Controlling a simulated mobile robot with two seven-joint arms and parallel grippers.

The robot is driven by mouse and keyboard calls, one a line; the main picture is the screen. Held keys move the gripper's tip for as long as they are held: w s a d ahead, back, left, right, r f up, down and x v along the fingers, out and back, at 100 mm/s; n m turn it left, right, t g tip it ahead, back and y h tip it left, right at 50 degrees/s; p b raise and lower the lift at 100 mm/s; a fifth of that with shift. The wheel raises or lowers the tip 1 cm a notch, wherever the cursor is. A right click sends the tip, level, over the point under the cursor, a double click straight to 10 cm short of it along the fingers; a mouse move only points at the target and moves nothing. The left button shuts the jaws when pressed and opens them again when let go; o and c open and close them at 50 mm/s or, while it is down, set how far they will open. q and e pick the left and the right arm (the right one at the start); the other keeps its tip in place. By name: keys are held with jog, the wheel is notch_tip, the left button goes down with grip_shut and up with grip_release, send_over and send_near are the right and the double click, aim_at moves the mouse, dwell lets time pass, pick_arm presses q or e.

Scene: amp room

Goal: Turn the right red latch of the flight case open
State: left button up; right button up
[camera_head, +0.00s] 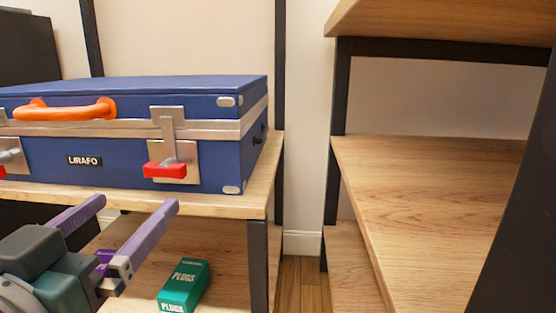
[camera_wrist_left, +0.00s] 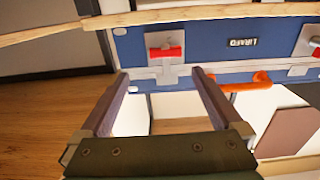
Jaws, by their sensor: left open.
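The blue flight case (camera_head: 118,158) stands closed on a wooden shelf. Its right red latch (camera_head: 165,170) sits on a silver plate on the front, with its red bar lying level. In the left wrist view, which is upside down, this right latch (camera_wrist_left: 165,52) appears at upper left, in line with the gap between my fingers. My left gripper (camera_head: 134,205) is open and empty, below and in front of the latch, apart from it. In the wrist view my left gripper (camera_wrist_left: 160,76) has both fingers spread. My right gripper is not in view.
The case's left latch (camera_head: 10,160) is partly cut off. An orange handle (camera_head: 65,110) is on the case front. A green plugs box (camera_head: 184,285) lies on the lower shelf. An empty wooden shelf unit (camera_head: 440,185) stands to the right, across a narrow gap.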

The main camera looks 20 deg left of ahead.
aim_at(162, 172)
pick_arm(q)
jog(key=x, duration=0.5)
jog(key=a+p+x, duration=0.1)
jog(key=x, duration=0.2)
jog(key=shift+r, duration=0.1)
jog(key=shift+w+a, duration=0.3)
jog(key=shift+w, duration=0.3)
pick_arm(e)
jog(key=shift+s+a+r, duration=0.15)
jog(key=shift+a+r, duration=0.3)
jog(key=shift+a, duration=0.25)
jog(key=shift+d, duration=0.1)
pick_arm(q)
jog(key=shift+d, duration=0.1)
jog(key=shift+c, duration=1.2)
jog(key=c, duration=1.1)
